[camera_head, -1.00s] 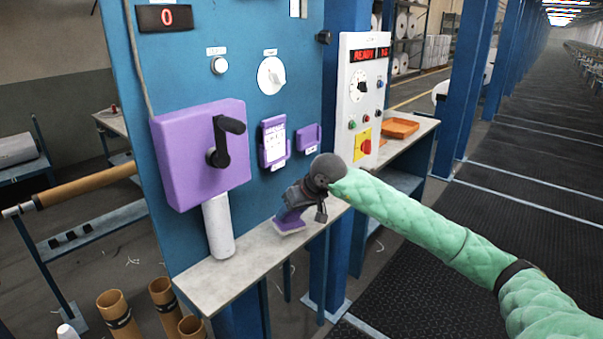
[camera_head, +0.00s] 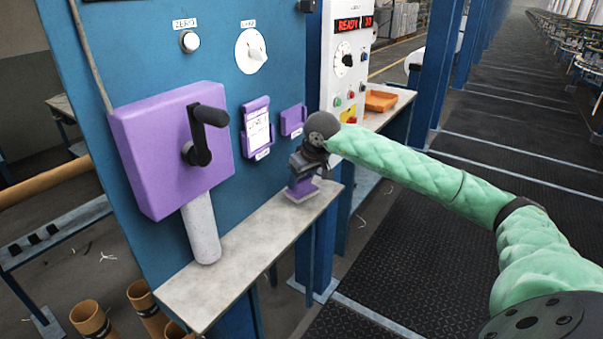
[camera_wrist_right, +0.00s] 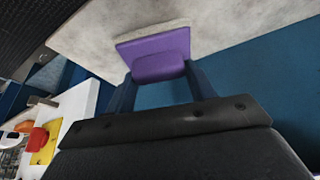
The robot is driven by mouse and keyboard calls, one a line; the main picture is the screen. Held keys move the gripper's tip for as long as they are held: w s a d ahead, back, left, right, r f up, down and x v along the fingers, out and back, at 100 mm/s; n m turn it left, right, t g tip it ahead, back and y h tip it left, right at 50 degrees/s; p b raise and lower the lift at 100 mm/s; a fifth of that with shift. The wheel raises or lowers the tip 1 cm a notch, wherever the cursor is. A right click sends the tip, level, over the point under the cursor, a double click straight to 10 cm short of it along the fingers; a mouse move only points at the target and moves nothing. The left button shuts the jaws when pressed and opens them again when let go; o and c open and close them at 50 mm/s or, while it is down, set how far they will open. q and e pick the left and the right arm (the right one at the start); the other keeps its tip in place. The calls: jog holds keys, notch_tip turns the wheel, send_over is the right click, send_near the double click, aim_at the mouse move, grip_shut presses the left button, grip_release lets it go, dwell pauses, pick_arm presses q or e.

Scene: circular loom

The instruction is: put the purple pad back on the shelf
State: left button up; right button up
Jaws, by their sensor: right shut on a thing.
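The purple pad (camera_head: 300,192) is at the right end of the pale shelf (camera_head: 250,247), below the small purple holder on the blue panel. My right gripper (camera_head: 303,176) comes down on the pad from above and is shut on its upper block. The pad also shows in the right wrist view (camera_wrist_right: 155,53), between the fingers of my right gripper (camera_wrist_right: 160,75), with its wide flat face toward the shelf surface. Whether the pad touches the shelf or hovers just above it I cannot tell. My left gripper is not in view.
A purple box with a black crank (camera_head: 170,150) and a white roller (camera_head: 201,230) stand left on the panel. A purple card holder (camera_head: 257,128) and a small purple holder (camera_head: 293,120) hang above the shelf. An orange tray (camera_head: 381,101) lies farther right. The shelf's middle is clear.

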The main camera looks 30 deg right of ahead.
jog(key=shift+f, duration=0.75)
pick_arm(q)
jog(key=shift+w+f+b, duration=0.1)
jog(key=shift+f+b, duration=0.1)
jog(key=shift+b, duration=0.25)
pick_arm(e)
jog(key=shift+f, duration=0.3)
jog(key=o, duration=1.1)
jog(key=shift+r, duration=0.1)
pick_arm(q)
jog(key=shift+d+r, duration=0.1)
